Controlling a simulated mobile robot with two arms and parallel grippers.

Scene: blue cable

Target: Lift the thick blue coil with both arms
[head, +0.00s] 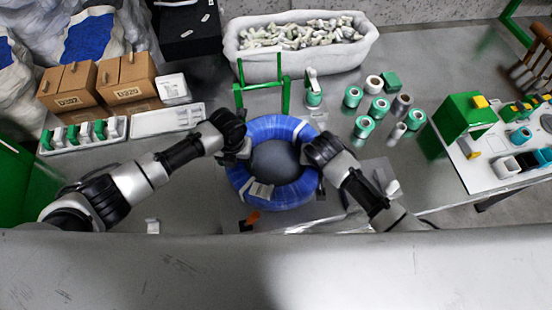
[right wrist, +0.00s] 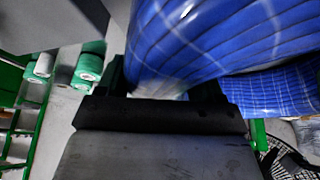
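The thick blue coil (head: 290,194) lies in the middle of the table as a ring around a grey round middle, with a pale label on its front left. My left gripper (head: 240,152) is at its upper left side, and my right gripper (head: 312,160) is at its upper right side. In the right wrist view the coil (right wrist: 215,40) fills the upper right, close against my right gripper (right wrist: 165,92), with dark finger parts on either side of its lower edge. The fingertips are largely hidden, so I cannot tell whether either gripper is shut on it.
Behind the coil are a green frame (head: 262,84) and a white bin (head: 300,67) of small parts. Several green and white spools (head: 378,108) stand at right. Brown boxes (head: 126,78) and a white tray (head: 165,121) are at left. The metal table's front edge is close.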

